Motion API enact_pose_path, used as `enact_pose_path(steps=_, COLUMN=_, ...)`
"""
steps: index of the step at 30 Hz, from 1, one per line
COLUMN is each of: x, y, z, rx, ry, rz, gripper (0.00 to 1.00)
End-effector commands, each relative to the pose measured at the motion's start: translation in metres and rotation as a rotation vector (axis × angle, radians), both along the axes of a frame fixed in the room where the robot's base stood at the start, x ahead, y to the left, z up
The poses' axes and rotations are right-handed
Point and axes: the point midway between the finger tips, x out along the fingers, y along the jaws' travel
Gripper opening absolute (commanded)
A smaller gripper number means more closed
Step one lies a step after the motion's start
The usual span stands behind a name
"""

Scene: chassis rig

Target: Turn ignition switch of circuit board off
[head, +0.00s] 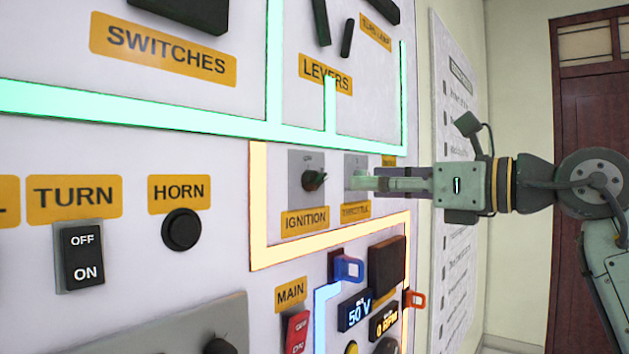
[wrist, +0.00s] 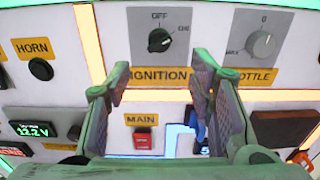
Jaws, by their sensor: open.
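The ignition switch (head: 314,180) is a dark rotary knob on a grey plate, above a yellow IGNITION label (head: 305,221), on the upright white board. In the wrist view the ignition knob (wrist: 159,40) has OFF marked above it and ON to its right. Its pointer seems turned toward the ON side, but it is small. My gripper (head: 368,181) is in front of the throttle area, to the right of the ignition knob in the head view. In the wrist view my gripper (wrist: 162,74) has its fingers apart and empty, below the ignition knob, not around it.
The throttle knob (wrist: 264,43) is right of the ignition knob, near my right finger. Below are a red MAIN switch (head: 297,331) and a blue clip (head: 348,268). A HORN button (head: 181,229) and TURN switch (head: 83,256) are to the left. Levers (head: 321,22) project above.

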Motion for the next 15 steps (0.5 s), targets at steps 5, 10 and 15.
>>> enact_pose_path(steps=5, x=0.019, y=0.028, z=0.003, rx=-0.001, ry=0.002, rz=0.005, gripper=0.49)
enact_pose_path(steps=10, x=0.038, y=0.053, z=0.002, rx=0.0, ry=0.002, rz=0.004, gripper=0.49)
enact_pose_path(steps=15, x=0.051, y=0.071, z=0.001, rx=0.001, ry=0.002, rz=0.003, gripper=0.49)
